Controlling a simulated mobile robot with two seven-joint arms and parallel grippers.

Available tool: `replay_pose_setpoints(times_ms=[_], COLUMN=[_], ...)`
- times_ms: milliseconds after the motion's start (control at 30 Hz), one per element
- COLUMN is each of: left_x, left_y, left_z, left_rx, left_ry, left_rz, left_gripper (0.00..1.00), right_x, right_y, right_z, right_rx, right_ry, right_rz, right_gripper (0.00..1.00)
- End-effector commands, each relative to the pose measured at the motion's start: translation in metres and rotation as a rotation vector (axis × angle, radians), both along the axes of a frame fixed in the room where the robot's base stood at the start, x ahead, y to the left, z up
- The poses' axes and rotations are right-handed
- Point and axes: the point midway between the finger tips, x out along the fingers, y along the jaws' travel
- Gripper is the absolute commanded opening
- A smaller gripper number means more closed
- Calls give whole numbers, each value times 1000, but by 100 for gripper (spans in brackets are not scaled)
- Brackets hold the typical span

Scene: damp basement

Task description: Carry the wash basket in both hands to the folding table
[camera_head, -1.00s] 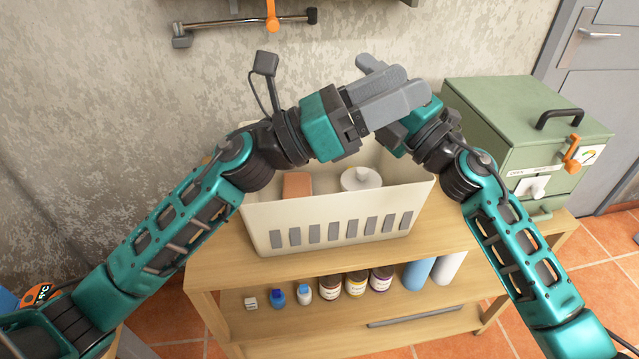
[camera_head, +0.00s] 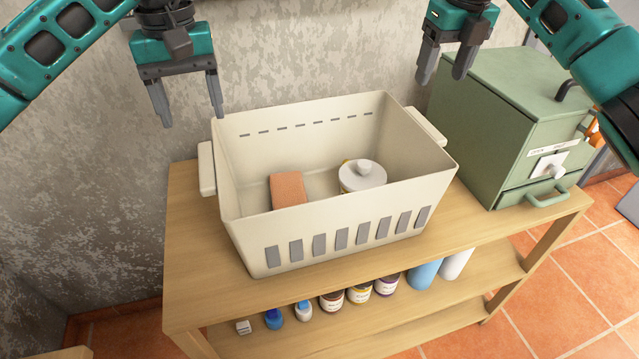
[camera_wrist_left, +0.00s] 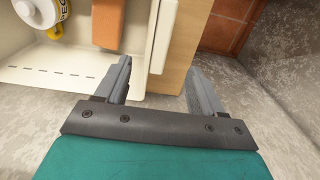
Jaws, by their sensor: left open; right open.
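The cream wash basket (camera_head: 350,210) stands upright on the wooden shelf table (camera_head: 200,270), with a handle at each short end. Inside it are an orange-brown block (camera_head: 288,190) and a white-lidded round container (camera_head: 362,177). My left gripper (camera_head: 188,108) is open and empty, fingers down, above and behind the left handle (camera_head: 206,168). In the left wrist view the left gripper (camera_wrist_left: 158,88) has the handle (camera_wrist_left: 162,38) ahead between its finger lines, apart from them. My right gripper (camera_head: 444,68) is open and empty, above the right handle (camera_head: 426,126). No folding table can be identified.
A green metal cabinet (camera_head: 510,110) with a drawer stands close to the basket's right side. Several jars and bottles (camera_head: 358,293) line the lower shelf. A rough grey wall (camera_head: 300,50) is close behind. The tabletop left of the basket is bare.

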Motion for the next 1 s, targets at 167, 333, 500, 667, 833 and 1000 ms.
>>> replay_pose_setpoints(times_ms=[167, 333, 500, 667, 833, 1000], left_x=[0, -1, -1, -1, -1, -1], left_y=[0, -1, -1, -1, -1, -1], left_z=[0, -9, -35, -67, -98, -119], left_rx=[-2, -3, -4, -4, -6, -6], left_ry=[0, 3, 6, 6, 4, 2], left_rz=[1, 0, 1, 2, 1, 2], left_gripper=[68, 68, 68, 68, 68, 68], right_x=[0, 1, 4, 8, 13, 16], right_y=[1, 1, 3, 5, 6, 7], right_z=[0, -9, -35, -66, -97, -118], right_rx=[2, 3, 5, 5, 5, 6], right_ry=[0, 1, 4, 5, 4, 1], right_rz=[1, 3, 4, 3, 2, 4], right_gripper=[67, 67, 67, 67, 67, 67])
